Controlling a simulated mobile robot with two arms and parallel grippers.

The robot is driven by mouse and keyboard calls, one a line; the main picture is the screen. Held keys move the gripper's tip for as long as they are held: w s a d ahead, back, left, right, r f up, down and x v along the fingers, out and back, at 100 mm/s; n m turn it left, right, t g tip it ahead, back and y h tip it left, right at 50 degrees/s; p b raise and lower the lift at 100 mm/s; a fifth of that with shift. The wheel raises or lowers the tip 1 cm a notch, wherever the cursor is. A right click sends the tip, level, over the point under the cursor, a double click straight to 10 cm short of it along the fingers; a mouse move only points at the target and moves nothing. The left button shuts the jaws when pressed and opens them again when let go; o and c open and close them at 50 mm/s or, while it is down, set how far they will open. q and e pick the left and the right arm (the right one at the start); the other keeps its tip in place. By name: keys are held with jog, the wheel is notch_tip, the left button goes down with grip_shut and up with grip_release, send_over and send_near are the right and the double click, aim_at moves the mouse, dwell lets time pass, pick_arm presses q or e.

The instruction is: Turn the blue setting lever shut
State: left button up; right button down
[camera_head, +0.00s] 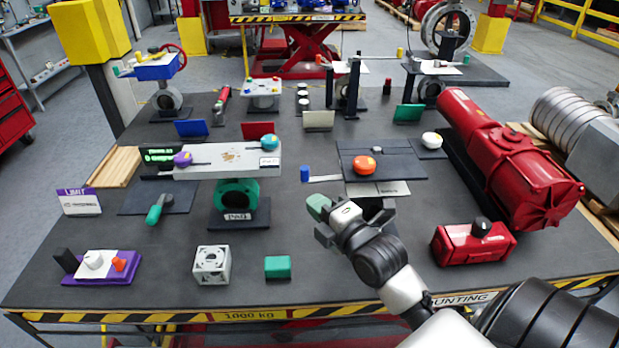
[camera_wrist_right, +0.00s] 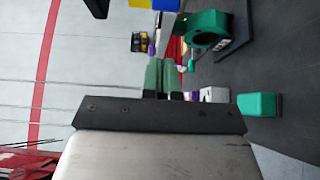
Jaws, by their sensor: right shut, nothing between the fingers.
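A small upright blue handle (camera_head: 304,173) sits at the left end of a short pale rod (camera_head: 326,178). I take it to be the blue setting lever; the rod runs right toward a dark plate (camera_head: 408,167) with an orange knob (camera_head: 364,165). My right gripper (camera_head: 319,206) is in front of the blue handle and slightly right of it in the picture, apart from it. Its green fingers (camera_wrist_right: 163,78) are shut with nothing between them. In the wrist view, a blue patch shows at the top edge; I cannot tell what it is. My left gripper is not in view.
A green round housing (camera_head: 236,196) stands left of my gripper under a pale plate (camera_head: 217,162). A green block (camera_head: 278,267) and a white box (camera_head: 211,265) lie in front. A red case (camera_head: 468,245) and large red actuator (camera_head: 520,160) stand right. The table between has free room.

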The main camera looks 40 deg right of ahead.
aim_at(305, 176)
jog(key=w+d+p, duration=0.2)
jog(key=w, duration=0.4)
jog(key=shift+w+d, duration=0.15)
jog(key=shift+d, duration=0.1)
jog(key=shift+w, duration=0.1)
jog(key=shift+w+d+r+m+h+p, duration=0.1)
jog(key=shift+w+d+m+h+p, duration=0.25)
jog(key=shift+w+h+p, duration=0.2)
